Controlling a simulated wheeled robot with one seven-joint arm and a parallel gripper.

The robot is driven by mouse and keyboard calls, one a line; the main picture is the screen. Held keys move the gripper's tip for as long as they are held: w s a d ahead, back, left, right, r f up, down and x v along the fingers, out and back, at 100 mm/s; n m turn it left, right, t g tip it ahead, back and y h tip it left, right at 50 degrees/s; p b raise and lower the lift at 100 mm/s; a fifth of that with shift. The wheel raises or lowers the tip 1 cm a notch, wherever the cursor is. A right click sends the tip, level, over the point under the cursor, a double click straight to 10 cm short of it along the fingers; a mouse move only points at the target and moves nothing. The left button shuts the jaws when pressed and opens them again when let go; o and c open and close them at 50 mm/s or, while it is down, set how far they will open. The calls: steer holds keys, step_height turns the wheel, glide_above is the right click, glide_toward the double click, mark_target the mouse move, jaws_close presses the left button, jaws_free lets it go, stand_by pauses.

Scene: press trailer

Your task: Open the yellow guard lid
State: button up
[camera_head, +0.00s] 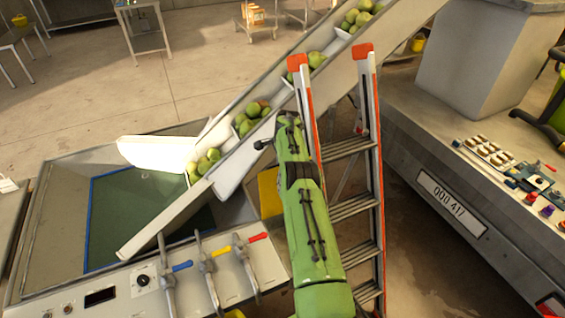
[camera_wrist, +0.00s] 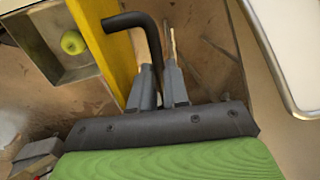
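The yellow guard lid (camera_wrist: 112,48) crosses the upper left of the wrist view as a slanted yellow bar. A yellow panel (camera_head: 269,192) shows in the head view beside the conveyor's lower end, partly hidden by my green arm. In the head view the fingers are hard to make out beyond my arm's end.
An inclined conveyor (camera_head: 225,175) carries green fruit past my arm. A red-tipped stepladder (camera_head: 350,148) stands close to the right of my arm.

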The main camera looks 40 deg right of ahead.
steer(key=o, duration=0.4)
steer(key=shift+w+f, duration=0.1)
steer(key=shift+r, duration=0.2)
steer(key=s+r, duration=0.1)
steer(key=r, duration=0.4)
steer(key=s+r, duration=0.1)
steer(key=r, duration=0.4)
steer(key=s+r, duration=0.1)
steer(key=r, duration=0.4)
steer(key=shift+a+r, duration=0.1)
steer(key=shift+a, duration=0.2)
